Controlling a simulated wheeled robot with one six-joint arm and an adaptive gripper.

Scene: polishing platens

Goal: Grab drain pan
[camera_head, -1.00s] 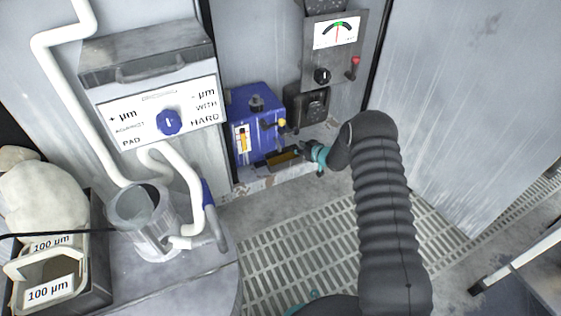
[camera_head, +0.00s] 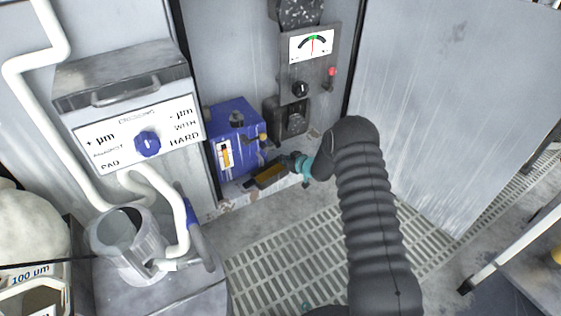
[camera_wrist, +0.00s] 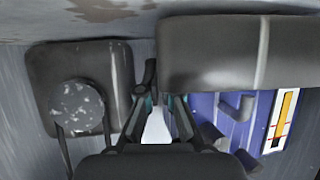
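The drain pan (camera_head: 268,175) is a small dark tray with yellow-brown liquid in it. In the head view it sits low in front of the blue tank (camera_head: 240,135), above the cabinet's bottom edge. My gripper (camera_head: 300,167), with teal fingers, is at the pan's right end and appears closed on it; the contact itself is hard to see. In the wrist view the pan's dark side (camera_wrist: 240,55) fills the upper right, close to the gripper (camera_wrist: 160,115). A pale piece shows between the fingers.
A dark unit (camera_head: 290,118) stands right of the tank, beneath a gauge panel (camera_head: 310,60). The cabinet door (camera_head: 450,110) is open on the right. A clear cylinder (camera_head: 125,245) with white hoses stands lower left. Floor grating (camera_head: 290,255) lies in front.

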